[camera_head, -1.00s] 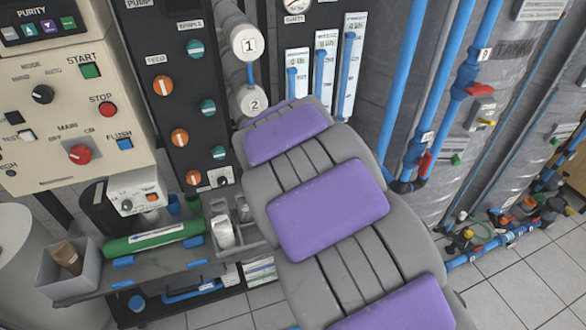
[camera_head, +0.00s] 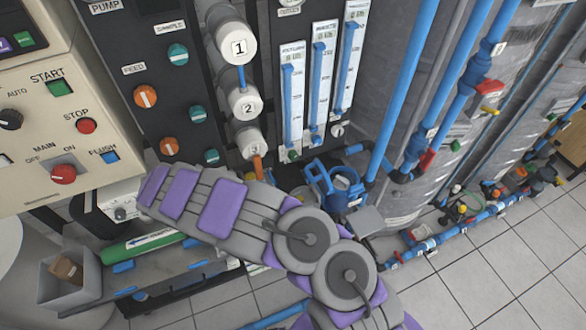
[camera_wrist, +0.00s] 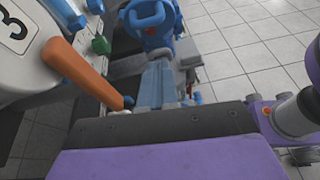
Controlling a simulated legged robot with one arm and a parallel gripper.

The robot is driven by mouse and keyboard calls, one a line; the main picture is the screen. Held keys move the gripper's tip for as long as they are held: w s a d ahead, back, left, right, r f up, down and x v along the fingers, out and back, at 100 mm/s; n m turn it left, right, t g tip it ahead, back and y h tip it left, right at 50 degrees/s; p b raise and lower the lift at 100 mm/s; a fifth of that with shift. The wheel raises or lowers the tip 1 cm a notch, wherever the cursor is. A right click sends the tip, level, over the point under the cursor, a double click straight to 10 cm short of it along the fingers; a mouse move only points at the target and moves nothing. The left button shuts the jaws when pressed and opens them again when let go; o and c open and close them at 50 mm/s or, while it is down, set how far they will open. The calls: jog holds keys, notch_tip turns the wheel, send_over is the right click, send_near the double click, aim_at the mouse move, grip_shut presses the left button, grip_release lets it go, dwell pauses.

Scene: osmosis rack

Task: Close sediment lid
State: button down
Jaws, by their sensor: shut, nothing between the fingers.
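A blue sediment housing (camera_head: 346,188) stands low in the middle of the head view. Its lid appears as a blue ring-like part (camera_head: 319,176), tilted up at the housing's left side. The blue part also shows at the top of the wrist view (camera_wrist: 148,18), beyond my fingers. My gripper (camera_wrist: 157,68) shows pale blue fingers close together, shut and empty, apart from the lid. In the head view my purple and grey arm reaches left below the housing. I cannot make out the fingers there.
Flow meters (camera_head: 320,85) stand behind. Blue pipes (camera_head: 405,90) rise on the right. Tiled floor (camera_head: 480,270) is open at lower right.

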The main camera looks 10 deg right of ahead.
jog(key=a+f, duration=0.1)
jog(key=a, duration=0.1)
jog(key=b, duration=0.2)
send_near(316, 178)
jog(key=w+d+f, duration=0.2)
jog(key=d+f, duration=0.1)
jog(key=f, duration=0.1)
jog(key=shift+w+d+f+n, duration=0.25)
jog(key=shift+w+f+n, duration=0.05)
jog(key=shift+w+f, duration=0.1)
jog(key=shift+r, duration=0.1)
